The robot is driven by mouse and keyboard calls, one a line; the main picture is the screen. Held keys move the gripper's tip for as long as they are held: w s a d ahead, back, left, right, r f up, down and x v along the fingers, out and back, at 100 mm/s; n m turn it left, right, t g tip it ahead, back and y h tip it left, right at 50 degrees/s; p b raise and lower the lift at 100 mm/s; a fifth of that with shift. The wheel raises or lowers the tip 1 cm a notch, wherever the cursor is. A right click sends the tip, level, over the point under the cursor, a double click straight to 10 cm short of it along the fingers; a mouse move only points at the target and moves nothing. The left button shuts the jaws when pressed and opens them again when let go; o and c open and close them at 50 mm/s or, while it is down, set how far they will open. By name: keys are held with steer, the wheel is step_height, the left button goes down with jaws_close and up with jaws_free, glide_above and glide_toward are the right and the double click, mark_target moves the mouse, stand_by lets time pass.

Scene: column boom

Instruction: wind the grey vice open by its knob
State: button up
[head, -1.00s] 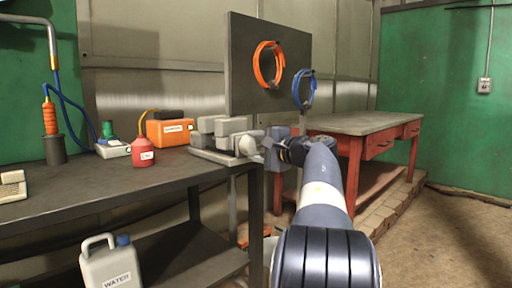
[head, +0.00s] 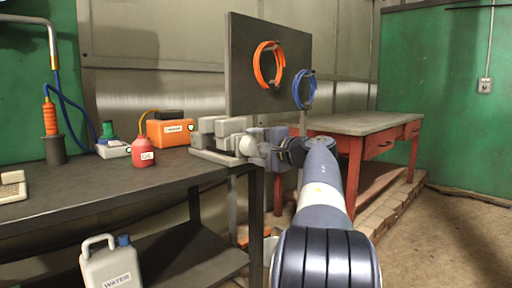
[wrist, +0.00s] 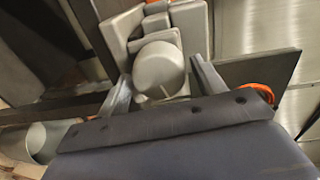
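The grey vice (head: 217,128) sits at the right end of the dark workbench, its blocky jaws also showing at the top of the wrist view (wrist: 187,22). Its round grey knob (head: 247,146) faces my gripper (head: 264,143). In the wrist view the knob (wrist: 158,66) lies between the two fingers of my gripper (wrist: 160,76). One finger is on each side, with a narrow gap showing beside the knob, so the gripper looks open around it. The knob's far side and its screw are mostly hidden.
The dark workbench (head: 100,187) carries a red bottle (head: 143,152) and an orange box (head: 170,132) left of the vice. A dark upright panel (head: 240,75) with orange and blue rings stands behind. A red-legged table (head: 360,124) is at right.

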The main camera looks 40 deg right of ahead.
steer(key=shift+o, duration=0.6)
steer(key=s+p, duration=0.1)
steer(key=s, duration=0.9)
steer(key=shift+s+d+r, duration=0.3)
steer(key=shift+s+r, duration=0.05)
steer(key=shift+s, duration=0.05)
steer(key=w, duration=0.7)
steer(key=w+b, duration=0.1)
steer(key=w, duration=0.2)
steer(key=shift+w+a+f, duration=0.35)
steer(key=shift+m, duration=0.3)
